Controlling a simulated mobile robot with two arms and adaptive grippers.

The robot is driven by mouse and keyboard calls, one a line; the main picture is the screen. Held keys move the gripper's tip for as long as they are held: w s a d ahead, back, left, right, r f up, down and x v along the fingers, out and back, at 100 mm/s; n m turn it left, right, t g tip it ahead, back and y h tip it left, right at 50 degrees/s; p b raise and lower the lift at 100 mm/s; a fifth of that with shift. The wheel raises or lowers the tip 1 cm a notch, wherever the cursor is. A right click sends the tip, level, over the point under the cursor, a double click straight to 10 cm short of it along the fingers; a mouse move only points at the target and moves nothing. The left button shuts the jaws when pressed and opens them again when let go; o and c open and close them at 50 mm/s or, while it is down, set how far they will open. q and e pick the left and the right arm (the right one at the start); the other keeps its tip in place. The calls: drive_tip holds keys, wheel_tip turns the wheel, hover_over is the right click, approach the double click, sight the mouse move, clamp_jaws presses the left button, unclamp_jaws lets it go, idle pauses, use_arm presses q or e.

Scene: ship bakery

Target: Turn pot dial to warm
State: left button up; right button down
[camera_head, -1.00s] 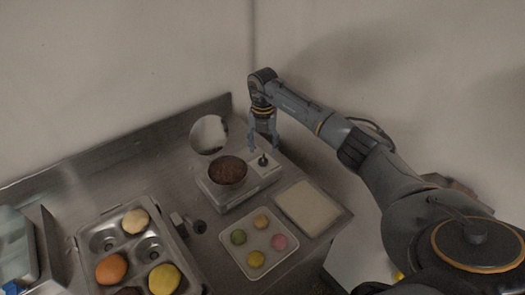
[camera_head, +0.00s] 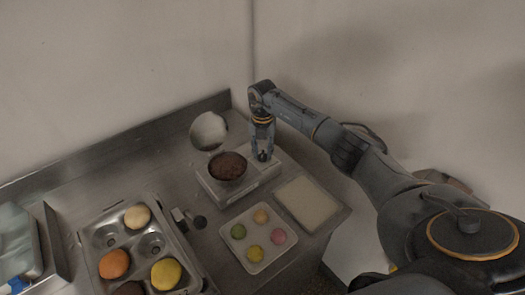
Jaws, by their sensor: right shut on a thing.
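The pot (camera_head: 228,167), filled with something dark brown, sits on a pale heating base (camera_head: 228,197) on the steel counter. The pot's dial (camera_head: 263,156), a small dark knob, is on top of the base, to the right of the pot. My right gripper (camera_head: 262,157) points down from above with its fingers on both sides of the dial, shut on it. The fingers hide most of the dial, and its markings are too small to read. My left gripper is not in view.
A tray with several colored round pieces (camera_head: 233,261) lies in front of the base. A flat pale board (camera_head: 308,203) lies to its right. A muffin tin (camera_head: 182,249) with round buns stands at left. A round plate (camera_head: 208,131) is behind the pot.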

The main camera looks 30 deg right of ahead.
drive_tip(key=n+b, duration=0.1)
drive_tip(key=n, duration=0.1)
drive_tip(key=n+b, duration=0.1)
drive_tip(key=b, duration=0.1)
drive_tip(key=shift+f+n, duration=0.2)
drive_tip(key=shift+n, duration=0.2)
drive_tip(key=n+b, duration=0.3)
drive_tip(key=n, duration=0.1)
drive_tip(key=shift+n+b, duration=0.3)
drive_tip(key=n+b, duration=0.2)
drive_tip(key=n, duration=0.2)
drive_tip(key=shift+n, duration=0.3)
drive_tip(key=n+b, duration=0.2)
drive_tip(key=n, duration=0.2)
drive_tip(key=shift+r+n, duration=0.15)
drive_tip(key=shift+n, duration=0.25)
drive_tip(key=c, duration=1)
unclamp_jaws()
